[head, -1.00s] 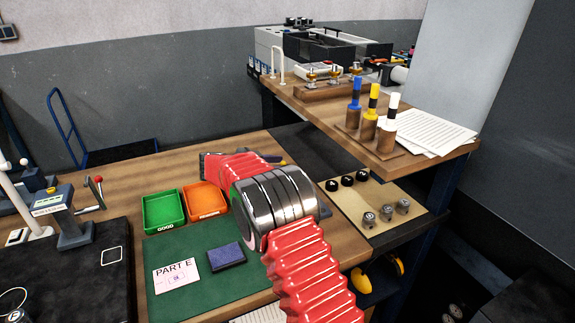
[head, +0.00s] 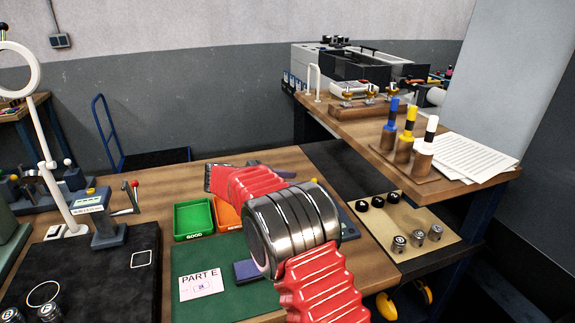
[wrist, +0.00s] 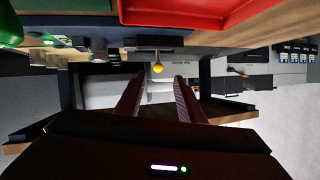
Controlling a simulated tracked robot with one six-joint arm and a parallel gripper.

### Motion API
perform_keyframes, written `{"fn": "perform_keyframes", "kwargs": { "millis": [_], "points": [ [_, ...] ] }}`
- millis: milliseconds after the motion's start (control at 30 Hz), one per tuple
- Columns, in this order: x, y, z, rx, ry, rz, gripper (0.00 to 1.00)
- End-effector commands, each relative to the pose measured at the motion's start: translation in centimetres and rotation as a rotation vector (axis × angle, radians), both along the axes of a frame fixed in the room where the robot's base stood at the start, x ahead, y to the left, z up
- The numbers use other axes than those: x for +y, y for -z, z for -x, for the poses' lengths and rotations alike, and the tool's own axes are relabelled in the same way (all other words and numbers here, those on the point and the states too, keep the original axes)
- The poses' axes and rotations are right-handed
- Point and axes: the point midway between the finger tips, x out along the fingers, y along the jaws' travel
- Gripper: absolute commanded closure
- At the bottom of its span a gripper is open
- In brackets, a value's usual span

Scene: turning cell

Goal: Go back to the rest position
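My gripper (wrist: 158,98) shows in the wrist view with its two fingers apart and nothing between them. In the head view my red-sleeved arm is bent in front of the bench, and its joint hides part of the trays and mat. The gripper's fingers cannot be made out clearly there. The wrist view looks upside down, with a red tray (wrist: 190,14) close at its top edge.
The wooden bench holds a green GOOD tray (head: 193,219), an orange tray (head: 228,216) and a green mat (head: 215,300) with a PART E card (head: 201,284). Blue, yellow and white-topped gauges (head: 405,148) stand on the right-hand bench. A white ring lamp (head: 38,72) stands left.

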Motion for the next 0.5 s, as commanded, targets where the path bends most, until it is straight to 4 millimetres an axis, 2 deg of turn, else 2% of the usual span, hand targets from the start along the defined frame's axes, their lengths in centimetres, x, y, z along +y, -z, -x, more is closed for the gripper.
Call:
{"fn": "perform_keyframes", "kwargs": {
  "millis": [233,500],
  "points": [
    [-2.2,-2.0,2.1,0.102,-0.012,-0.023,0.65],
    [-5.7,-4.9,6.9,0.293,-0.068,-0.075,0.65]
  ]
}}
